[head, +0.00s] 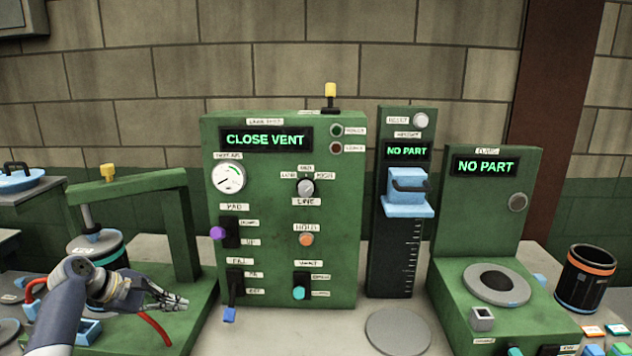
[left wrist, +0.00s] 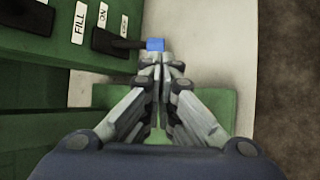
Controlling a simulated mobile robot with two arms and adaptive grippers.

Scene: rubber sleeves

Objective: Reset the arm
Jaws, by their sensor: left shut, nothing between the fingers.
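My left gripper (head: 180,302) is low at the left in the head view, over the green base of the press-like station and left of the main panel. Its fingers are shut with nothing between them. In the left wrist view the fingertips (left wrist: 162,66) meet just below the blue-ended fill lever (left wrist: 155,44) in the picture; whether they touch it I cannot tell. In the head view that lever (head: 229,313) points down, a little right of the gripper. My right gripper is not in view.
The green main panel (head: 340,215) reads "CLOSE VENT" and carries a gauge, knobs and levers. A height gauge with a blue slide (head: 405,210) and a green station (head: 530,210) both read "NO PART". A black bin (head: 585,285) stands at right. A grey disc (head: 398,332) lies on the table.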

